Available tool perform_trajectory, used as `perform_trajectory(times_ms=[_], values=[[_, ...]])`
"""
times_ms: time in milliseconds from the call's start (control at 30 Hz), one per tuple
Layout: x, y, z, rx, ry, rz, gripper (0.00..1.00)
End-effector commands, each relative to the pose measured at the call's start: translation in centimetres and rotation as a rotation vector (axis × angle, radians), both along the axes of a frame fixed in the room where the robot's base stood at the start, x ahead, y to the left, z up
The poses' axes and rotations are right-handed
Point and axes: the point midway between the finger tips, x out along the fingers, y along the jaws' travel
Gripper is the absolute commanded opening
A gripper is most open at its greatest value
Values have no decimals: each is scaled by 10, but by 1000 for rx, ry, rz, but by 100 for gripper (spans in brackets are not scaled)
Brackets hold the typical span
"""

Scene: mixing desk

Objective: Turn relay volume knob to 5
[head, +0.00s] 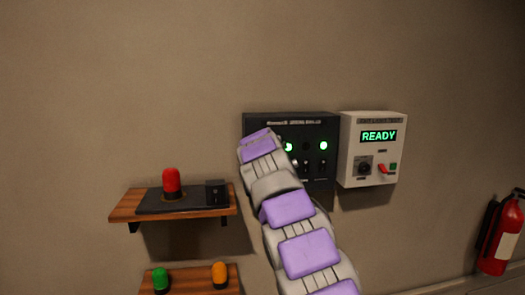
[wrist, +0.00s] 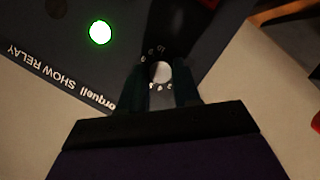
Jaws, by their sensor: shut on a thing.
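The relay volume knob (wrist: 161,71) is a small pale round knob on the dark relay panel (wrist: 85,68), ringed by small white numbers. My gripper (wrist: 160,84) has one dark finger on each side of it and is shut on it. The numbers are too small and partly covered, so I cannot tell the setting. In the head view, my purple and grey arm reaches up to the left part of the relay panel (head: 319,172) and hides the knob and my gripper.
The panel shows lit green lamps (head: 323,146). A white box (head: 348,150) reading READY, with a black knob and a red lever, is mounted to its right. A wooden shelf (head: 126,206) with a red beacon is at left. A fire extinguisher (head: 502,240) hangs at far right.

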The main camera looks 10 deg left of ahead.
Motion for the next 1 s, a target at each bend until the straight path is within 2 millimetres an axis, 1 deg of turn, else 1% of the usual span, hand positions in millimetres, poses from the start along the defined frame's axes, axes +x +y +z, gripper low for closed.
perform_trajectory(times_ms=[33, 400, 433, 600, 667, 1000], values=[[2, 0, -9, 0, 18, -2, 2], [2, 3, -10, 1, 18, 0, 2], [2, 3, -10, 1, 18, 0, 35], [1, 3, -7, 2, 13, 1, 51], [0, 3, -5, 2, 10, 1, 57], [-2, 1, 0, 4, 4, -1, 58]])
